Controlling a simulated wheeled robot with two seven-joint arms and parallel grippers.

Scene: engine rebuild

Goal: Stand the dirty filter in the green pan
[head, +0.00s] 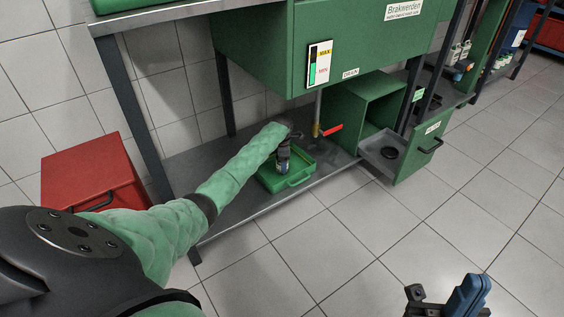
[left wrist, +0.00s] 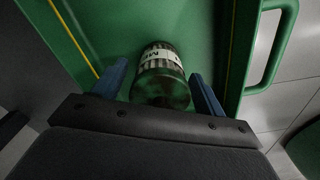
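The green pan (head: 298,181) sits on the low grey shelf, with its handle toward the front. It also fills much of the left wrist view (left wrist: 110,30). The dirty filter (left wrist: 160,72), a dark cylinder with a pale label band, is in the pan, between my left gripper's fingers. My left gripper (head: 284,168) reaches down into the pan. Its blue fingers (left wrist: 158,92) are spread, with a gap visible on each side of the filter. The filter's base is hidden. My right gripper (head: 447,297) is low at the right, away from the pan; its opening is unclear.
A red-handled valve (head: 331,130) hangs just right of the pan beneath the green tank (head: 270,50). An open green drawer (head: 420,155) holding a dark round item (head: 388,153) juts out further right. A red box (head: 92,175) stands left. The tiled floor in front is clear.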

